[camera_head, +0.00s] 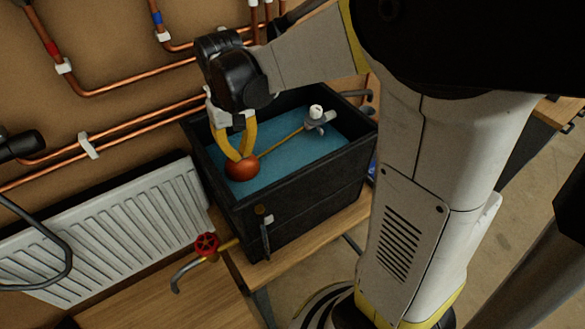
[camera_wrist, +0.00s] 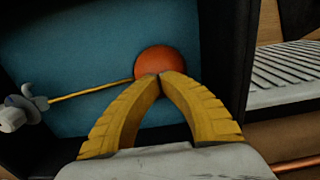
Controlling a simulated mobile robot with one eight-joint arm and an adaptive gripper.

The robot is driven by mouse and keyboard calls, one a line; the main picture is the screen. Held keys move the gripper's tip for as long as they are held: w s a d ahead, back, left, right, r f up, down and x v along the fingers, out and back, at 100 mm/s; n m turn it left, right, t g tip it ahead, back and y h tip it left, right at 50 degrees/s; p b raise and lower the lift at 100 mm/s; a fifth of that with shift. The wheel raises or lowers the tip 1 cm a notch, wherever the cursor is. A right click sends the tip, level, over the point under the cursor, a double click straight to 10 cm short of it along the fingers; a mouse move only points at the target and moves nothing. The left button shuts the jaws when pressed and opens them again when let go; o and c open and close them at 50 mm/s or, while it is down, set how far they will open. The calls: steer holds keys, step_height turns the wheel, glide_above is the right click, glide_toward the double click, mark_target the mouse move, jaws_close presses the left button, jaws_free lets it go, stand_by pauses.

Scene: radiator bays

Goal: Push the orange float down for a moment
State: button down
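The orange float (camera_head: 242,168) is a ball on a thin yellow rod (camera_head: 281,143) inside a black tank (camera_head: 290,199) with blue water (camera_head: 291,167). The rod runs to a white and grey valve (camera_head: 317,118) at the tank's far right side. My gripper (camera_head: 240,157) points down into the tank, with its yellow fingertips together at the float. In the wrist view the shut fingertips (camera_wrist: 160,78) overlap the lower edge of the float (camera_wrist: 161,63). I cannot tell whether they touch it. The fingers are closed at the tips with nothing between them.
A white radiator (camera_head: 110,230) stands left of the tank. Copper pipes (camera_head: 120,137) run along the brown wall behind. A red valve wheel (camera_head: 206,244) sits at the tank's front left, above the wooden bench (camera_head: 180,300). The tank's walls surround my gripper.

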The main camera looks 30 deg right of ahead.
steer(key=shift+r+p, duration=0.4)
steer(key=shift+r, duration=0.55)
steer(key=shift+r, duration=0.1)
steer(key=shift+r+p, duration=1.45)
steer(key=shift+r, duration=0.7)
step_height(320, 180, up, 4)
steer(key=p, duration=0.3)
steer(key=shift+r, duration=0.2)
